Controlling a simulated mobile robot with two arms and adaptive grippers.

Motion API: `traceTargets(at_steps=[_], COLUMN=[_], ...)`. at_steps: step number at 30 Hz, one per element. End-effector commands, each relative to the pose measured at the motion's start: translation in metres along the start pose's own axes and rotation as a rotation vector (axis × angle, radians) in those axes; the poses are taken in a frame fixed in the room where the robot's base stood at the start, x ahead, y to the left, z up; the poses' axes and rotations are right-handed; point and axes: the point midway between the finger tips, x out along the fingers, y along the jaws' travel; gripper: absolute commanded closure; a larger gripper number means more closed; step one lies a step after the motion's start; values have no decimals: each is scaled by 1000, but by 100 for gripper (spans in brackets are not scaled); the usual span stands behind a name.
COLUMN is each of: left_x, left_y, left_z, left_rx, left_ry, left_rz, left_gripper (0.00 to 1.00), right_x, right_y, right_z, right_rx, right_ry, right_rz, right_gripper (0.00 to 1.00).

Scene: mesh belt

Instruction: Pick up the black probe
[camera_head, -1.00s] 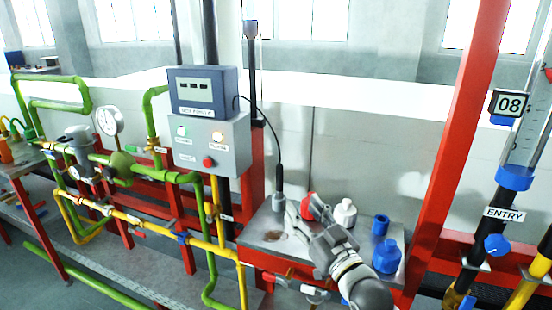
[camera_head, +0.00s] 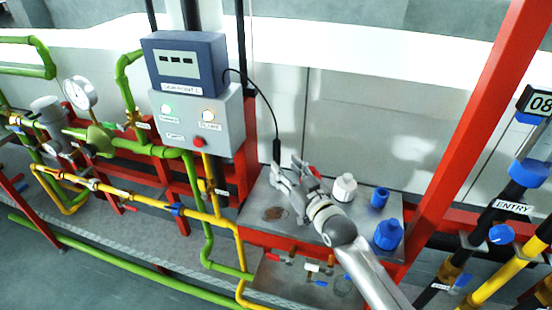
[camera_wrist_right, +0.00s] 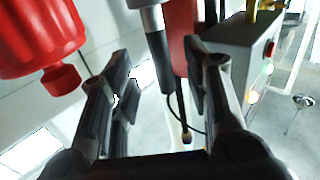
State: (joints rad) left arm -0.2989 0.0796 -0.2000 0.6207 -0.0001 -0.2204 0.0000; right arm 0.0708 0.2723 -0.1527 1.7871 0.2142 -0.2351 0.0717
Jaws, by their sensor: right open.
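The black probe (camera_head: 276,151) stands upright at the bench's back left, its cable running up to the meter box. In the head view its lower part is hidden behind my right gripper (camera_head: 285,168). In the right wrist view, the probe's black body (camera_wrist_right: 168,72) and silver part (camera_wrist_right: 156,22) show between the two spread fingers of my right gripper (camera_wrist_right: 158,62). The gripper is open, and I cannot tell whether either finger touches the probe. My left gripper is not in view.
A red container (camera_wrist_right: 38,32) is close beside the gripper. A white bottle (camera_head: 343,187) and blue bottles (camera_head: 388,235) stand to the right on the metal bench top (camera_head: 258,191). The meter box (camera_head: 185,62) and control box (camera_head: 197,118) are at the left.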

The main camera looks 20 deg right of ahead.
Motion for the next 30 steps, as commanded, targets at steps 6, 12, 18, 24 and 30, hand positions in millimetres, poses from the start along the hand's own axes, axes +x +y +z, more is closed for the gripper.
traceTargets(at_steps=[6, 12, 18, 24, 30], left_x=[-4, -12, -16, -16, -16], left_y=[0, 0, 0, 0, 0], left_z=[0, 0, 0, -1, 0], left_rx=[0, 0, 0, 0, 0], left_ry=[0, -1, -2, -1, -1], left_rz=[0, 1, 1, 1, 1], left_gripper=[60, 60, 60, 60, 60], right_x=[11, 37, 58, 63, 63], right_y=[0, 0, -1, 0, 0], right_z=[0, -2, 0, 0, 1], right_rx=[1, -1, 0, 0, 0], right_ry=[-2, -2, -3, -2, -2], right_rz=[0, 0, -1, -1, -1], right_gripper=[56, 56, 56, 56, 61])
